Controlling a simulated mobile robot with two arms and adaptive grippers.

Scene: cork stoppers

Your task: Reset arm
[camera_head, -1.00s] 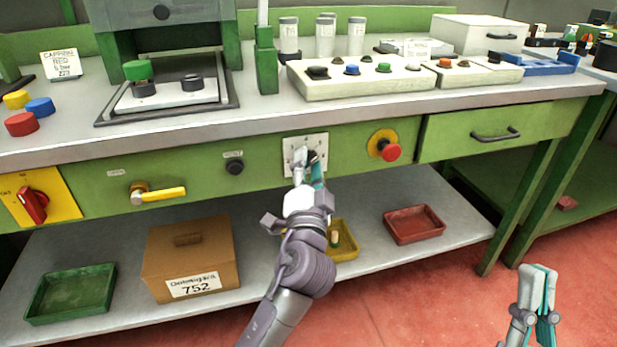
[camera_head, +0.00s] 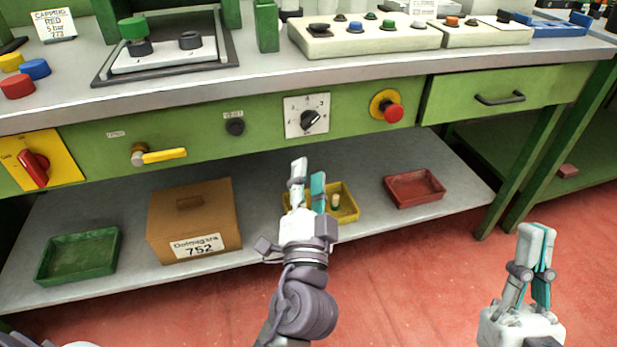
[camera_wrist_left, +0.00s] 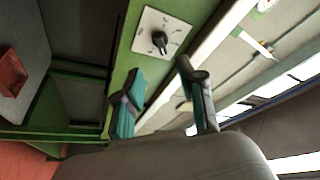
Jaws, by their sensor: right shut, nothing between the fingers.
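My left gripper (camera_head: 308,185) is in front of the workbench, below the rotary dial (camera_head: 309,119) and apart from it. Its fingers are apart with nothing between them; they also show in the left wrist view (camera_wrist_left: 160,100). The dial has a black knob on a white square plate and also shows in the left wrist view (camera_wrist_left: 160,41). My right gripper (camera_head: 537,250) is at the lower right over the red floor, fingers pointing up, shut and empty.
A red push button (camera_head: 392,112) and a yellow lever (camera_head: 160,156) stick out of the green front. On the lower shelf are a yellow tray (camera_head: 350,212) with a cork, a red tray (camera_head: 414,187), a cardboard box (camera_head: 193,220) and a green tray (camera_head: 78,256).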

